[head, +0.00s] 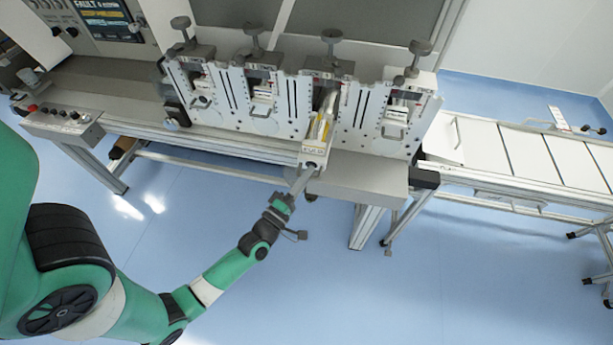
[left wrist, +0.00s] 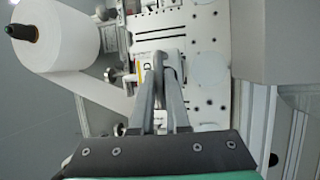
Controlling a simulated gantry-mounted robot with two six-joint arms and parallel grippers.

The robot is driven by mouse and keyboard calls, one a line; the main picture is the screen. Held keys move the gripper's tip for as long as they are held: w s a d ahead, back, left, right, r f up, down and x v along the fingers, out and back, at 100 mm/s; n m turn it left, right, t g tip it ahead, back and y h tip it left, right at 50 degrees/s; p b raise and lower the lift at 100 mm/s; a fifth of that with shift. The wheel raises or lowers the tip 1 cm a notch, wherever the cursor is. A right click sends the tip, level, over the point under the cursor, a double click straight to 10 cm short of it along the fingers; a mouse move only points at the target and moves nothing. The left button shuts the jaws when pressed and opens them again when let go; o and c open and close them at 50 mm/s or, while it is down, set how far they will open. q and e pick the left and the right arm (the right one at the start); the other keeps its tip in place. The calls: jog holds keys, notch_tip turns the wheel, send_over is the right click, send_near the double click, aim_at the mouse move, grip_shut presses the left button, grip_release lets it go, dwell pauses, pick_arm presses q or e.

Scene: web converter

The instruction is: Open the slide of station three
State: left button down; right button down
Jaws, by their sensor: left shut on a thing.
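The slide of station three (head: 314,152), counted from the left, sticks out of the machine's front plate towards me, with pale and yellow parts on it. The slides of the other stations (head: 263,92) sit back in the plate. My left gripper (head: 309,170) reaches up from below and is shut on the front end of the station three slide. In the left wrist view the two grey fingers (left wrist: 162,75) close at the slide's end (left wrist: 148,66), which bears a yellow mark. The fingers partly hide the grip point. My right gripper is not in view.
A control box with buttons (head: 62,124) is at the left end of the machine. A conveyor (head: 520,155) runs off to the right. A white web roll (left wrist: 60,35) shows in the left wrist view. The blue floor in front is mostly clear.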

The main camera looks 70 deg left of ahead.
pick_arm(q)
jog(key=c, duration=0.9)
grip_release()
jog(key=v, duration=1.1)
jog(key=shift+s+f, duration=0.1)
jog(key=shift+s, duration=0.15)
